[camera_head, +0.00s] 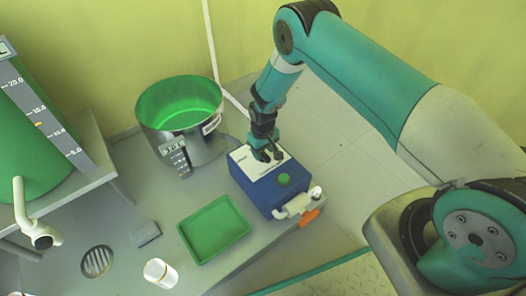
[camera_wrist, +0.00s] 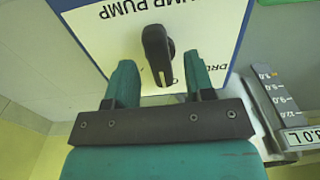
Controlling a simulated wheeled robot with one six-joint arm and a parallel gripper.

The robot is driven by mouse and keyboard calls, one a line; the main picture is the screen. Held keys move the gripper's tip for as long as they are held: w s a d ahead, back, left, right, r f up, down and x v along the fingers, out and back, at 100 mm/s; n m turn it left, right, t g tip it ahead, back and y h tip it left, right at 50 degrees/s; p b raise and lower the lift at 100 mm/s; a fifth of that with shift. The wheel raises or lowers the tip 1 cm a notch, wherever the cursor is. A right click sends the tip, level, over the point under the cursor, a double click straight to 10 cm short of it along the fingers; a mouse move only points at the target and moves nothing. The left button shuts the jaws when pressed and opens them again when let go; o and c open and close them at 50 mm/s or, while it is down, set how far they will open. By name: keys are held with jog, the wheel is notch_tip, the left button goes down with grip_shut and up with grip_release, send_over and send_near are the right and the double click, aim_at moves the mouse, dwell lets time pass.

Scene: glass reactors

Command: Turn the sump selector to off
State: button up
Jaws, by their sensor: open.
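The sump pump box (camera_head: 259,196) is blue with a white labelled top and stands at the right part of the grey bench. Its selector is a black elongated knob (camera_wrist: 157,48), seen on the white panel in the wrist view, where "PUMP" reads upside down. The knob's narrow end points down the picture, toward my gripper. My gripper (camera_wrist: 161,74) is open, one teal finger on each side of the knob's narrow end, with gaps visible. In the head view my gripper (camera_head: 266,153) is over the white panel and hides the knob. Position labels are partly hidden by the fingers.
A steel pot with green inside (camera_head: 207,151) stands close left. A green tray (camera_head: 214,229) and a white cup (camera_head: 160,273) are on the bench.

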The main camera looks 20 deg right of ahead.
notch_tip(320, 180, up, 16)
jog(key=p, duration=0.5)
jog(key=shift+p, duration=0.3)
jog(key=shift+r, duration=0.15)
notch_tip(320, 180, up, 13)
jog(key=y, duration=0.1)
send_over(263, 153)
jog(key=s+a, duration=0.3)
jog(key=s+a+r+n+y, duration=0.2)
jog(key=s+r, duration=1.1)
jog(key=r, duration=0.2)
jog(key=s+r+n+y, duration=0.1)
jog(key=s+r, duration=0.4)
jog(key=s, duration=0.9)
notch_tip(263, 153, up, 36)
jog(key=p, duration=3.5)
jog(key=shift+s+d+f, duration=0.2)
jog(key=shift+s, duration=0.2)
